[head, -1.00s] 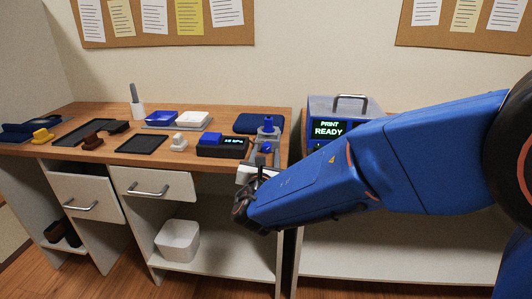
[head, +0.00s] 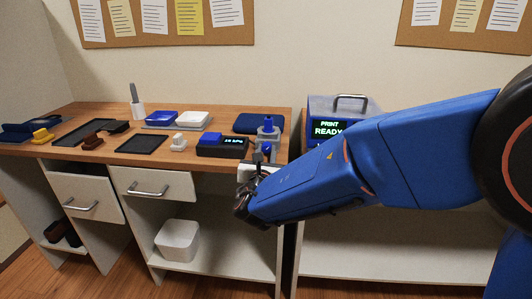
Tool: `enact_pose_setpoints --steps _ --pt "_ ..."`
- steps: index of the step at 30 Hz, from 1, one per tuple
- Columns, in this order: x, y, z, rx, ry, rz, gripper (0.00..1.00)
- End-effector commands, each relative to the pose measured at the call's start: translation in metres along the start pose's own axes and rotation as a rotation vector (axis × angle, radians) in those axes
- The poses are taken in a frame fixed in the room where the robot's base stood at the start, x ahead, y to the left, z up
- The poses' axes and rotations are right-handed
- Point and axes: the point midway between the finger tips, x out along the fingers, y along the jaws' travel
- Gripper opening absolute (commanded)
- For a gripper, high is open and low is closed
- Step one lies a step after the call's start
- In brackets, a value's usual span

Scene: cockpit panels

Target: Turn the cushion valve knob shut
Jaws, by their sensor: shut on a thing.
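The cushion valve stands at the right front corner of the wooden desk, a grey fitting (head: 268,133) with a blue top. A smaller blue knob (head: 266,147) sits low on its front side. My gripper (head: 262,158) reaches up to this knob from the front and is shut on it, though the exact contact is small and partly hidden by the dark gripper body. A black gauge box (head: 222,147) with a blue block on it stands left of the valve. Its lit readout in hPa is too small to read surely.
A blue printer-like box (head: 326,110) reading PRINT READY stands right of the valve, partly behind my arm. A dark blue cushion (head: 258,121) lies behind the valve.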

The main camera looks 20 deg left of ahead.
Motion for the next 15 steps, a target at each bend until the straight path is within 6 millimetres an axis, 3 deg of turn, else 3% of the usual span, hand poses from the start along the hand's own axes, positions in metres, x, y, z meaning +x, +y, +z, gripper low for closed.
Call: enact_pose_setpoints --steps 9,15 --pt "-0.0001 -0.0001 0.0005 -0.247 0.009 -0.002 0.02" --pt "-0.0001 0.0000 0.0005 -0.299 0.011 -0.002 0.02"
